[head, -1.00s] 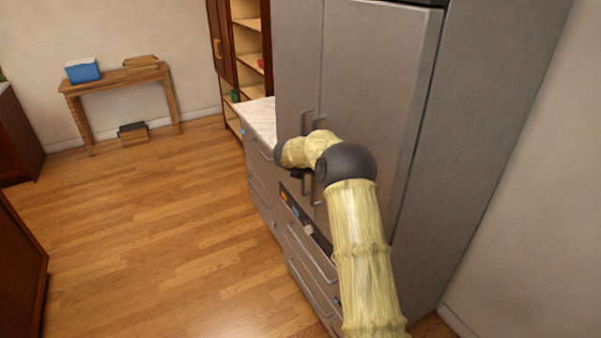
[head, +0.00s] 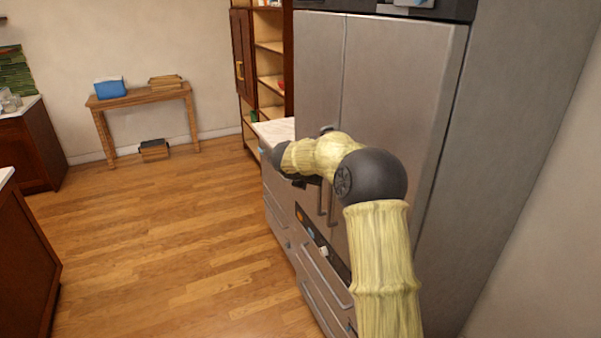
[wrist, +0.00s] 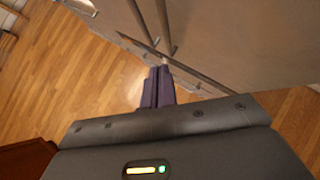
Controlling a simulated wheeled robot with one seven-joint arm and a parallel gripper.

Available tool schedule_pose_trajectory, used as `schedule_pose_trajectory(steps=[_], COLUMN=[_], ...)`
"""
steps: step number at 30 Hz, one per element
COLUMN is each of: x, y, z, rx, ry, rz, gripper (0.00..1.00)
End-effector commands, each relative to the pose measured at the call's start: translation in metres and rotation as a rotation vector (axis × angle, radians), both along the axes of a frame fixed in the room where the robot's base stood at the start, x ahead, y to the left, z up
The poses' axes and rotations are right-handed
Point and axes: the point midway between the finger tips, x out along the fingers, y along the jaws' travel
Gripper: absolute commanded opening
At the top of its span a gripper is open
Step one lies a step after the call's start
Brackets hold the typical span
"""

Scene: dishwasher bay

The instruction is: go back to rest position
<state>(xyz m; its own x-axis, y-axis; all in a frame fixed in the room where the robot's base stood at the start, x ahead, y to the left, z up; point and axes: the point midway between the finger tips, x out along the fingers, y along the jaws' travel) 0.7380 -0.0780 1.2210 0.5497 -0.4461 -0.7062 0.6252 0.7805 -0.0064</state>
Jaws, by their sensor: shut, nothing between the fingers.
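My gripper (wrist: 159,75) shows in the wrist view with its two dark fingers together, shut and empty. The fingertips appear close to the long handles (wrist: 165,24) of the steel fridge; I cannot tell whether they touch. In the head view my yellow-sleeved arm reaches up in front of the fridge (head: 400,95) and bends left. Only a dark bit of the gripper shows below the wrist there, and the fingers are hard to make out.
Steel drawers (head: 283,222) with a pale countertop (head: 275,131) stand left of the fridge. A wooden shelf unit (head: 269,62) is behind. A wooden table (head: 147,95) with a blue box (head: 110,87) is at the far wall. The wooden floor (head: 160,230) at left is clear.

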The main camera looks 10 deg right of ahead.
Motion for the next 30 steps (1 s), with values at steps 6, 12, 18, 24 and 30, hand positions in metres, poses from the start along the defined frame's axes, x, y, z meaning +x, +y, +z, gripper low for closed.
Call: schedule_pose_trajectory(steps=[6, 12, 18, 24, 30], x=[-0.003, -0.019, -0.058, -0.122, -0.21], y=[0.01, 0.04, 0.072, 0.096, 0.106], z=[0.018, 0.039, 0.037, 0.014, -0.022], rx=[-0.205, -0.593, -0.97, -1.301, -1.564], ry=[0.02, 0.101, 0.233, 0.391, 0.54], rz=[0.239, 0.703, 1.185, 1.68, 2.209], gripper=[0.0, 0.0, 0.0, 0.0, 0.0])
